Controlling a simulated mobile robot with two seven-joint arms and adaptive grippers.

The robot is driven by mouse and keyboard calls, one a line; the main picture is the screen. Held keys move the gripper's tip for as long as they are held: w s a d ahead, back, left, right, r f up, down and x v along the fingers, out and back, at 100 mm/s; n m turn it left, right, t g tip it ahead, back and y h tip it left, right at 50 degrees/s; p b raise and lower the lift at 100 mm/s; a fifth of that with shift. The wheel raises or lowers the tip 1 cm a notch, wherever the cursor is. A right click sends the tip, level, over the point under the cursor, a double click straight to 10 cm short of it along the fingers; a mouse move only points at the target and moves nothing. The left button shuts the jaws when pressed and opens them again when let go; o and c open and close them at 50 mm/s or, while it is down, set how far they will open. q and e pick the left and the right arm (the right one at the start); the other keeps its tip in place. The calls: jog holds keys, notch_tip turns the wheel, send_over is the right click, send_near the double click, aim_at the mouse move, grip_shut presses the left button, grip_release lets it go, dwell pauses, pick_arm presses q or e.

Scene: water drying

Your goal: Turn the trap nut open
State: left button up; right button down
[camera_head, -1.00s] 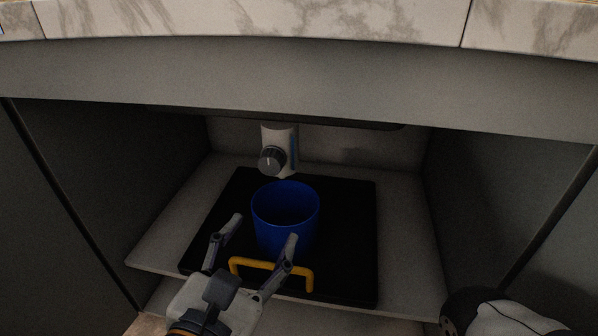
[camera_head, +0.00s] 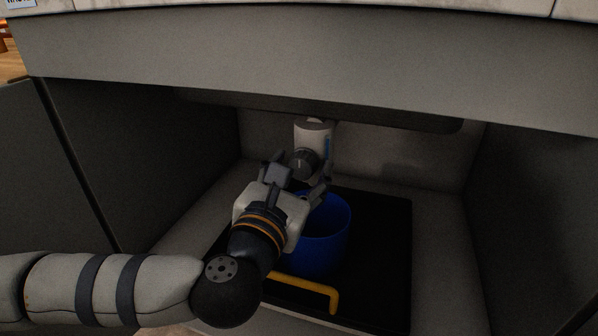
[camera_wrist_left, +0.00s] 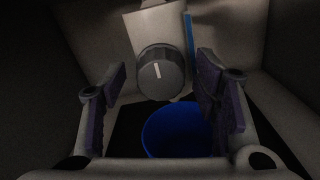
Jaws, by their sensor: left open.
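The trap nut is a dark grey ribbed knob (camera_head: 302,163) with a light line on its face, on the front of a white trap body (camera_head: 314,133) under the sink. In the left wrist view the knob (camera_wrist_left: 161,72) is ahead, between the fingers, and its line stands nearly upright. My left gripper (camera_head: 298,170) is open, with its fingers on either side of the knob in the picture. The left wrist view shows the gripper (camera_wrist_left: 160,98) empty; I cannot tell whether it touches the knob. My right gripper is not in view.
A blue bucket (camera_head: 330,240) stands below the trap on a black mat (camera_head: 385,250); its opening also shows in the left wrist view (camera_wrist_left: 180,132). A yellow handle (camera_head: 312,284) is at the bucket's front. Cabinet walls close in on both sides, and the sink's underside is above.

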pick_arm(q)
jog(key=shift+c, duration=0.3)
jog(key=c, duration=1.1)
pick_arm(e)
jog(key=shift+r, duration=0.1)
pick_arm(q)
jog(key=m+p, duration=0.2)
jog(key=shift+r+m, duration=0.2)
jog(key=shift+m, duration=0.1)
jog(key=m+p, duration=0.4)
jog(key=m, duration=0.2)
jog(key=shift+p, duration=0.4)
jog(key=m+p, duration=0.3)
jog(key=m, duration=0.2)
jog(key=shift+m+p, duration=0.3)
jog(key=shift+m, duration=0.1)
jog(key=shift+f+m+p, duration=0.15)
jog(key=shift+m+p, duration=1.1)
jog(key=shift+m, duration=0.95)
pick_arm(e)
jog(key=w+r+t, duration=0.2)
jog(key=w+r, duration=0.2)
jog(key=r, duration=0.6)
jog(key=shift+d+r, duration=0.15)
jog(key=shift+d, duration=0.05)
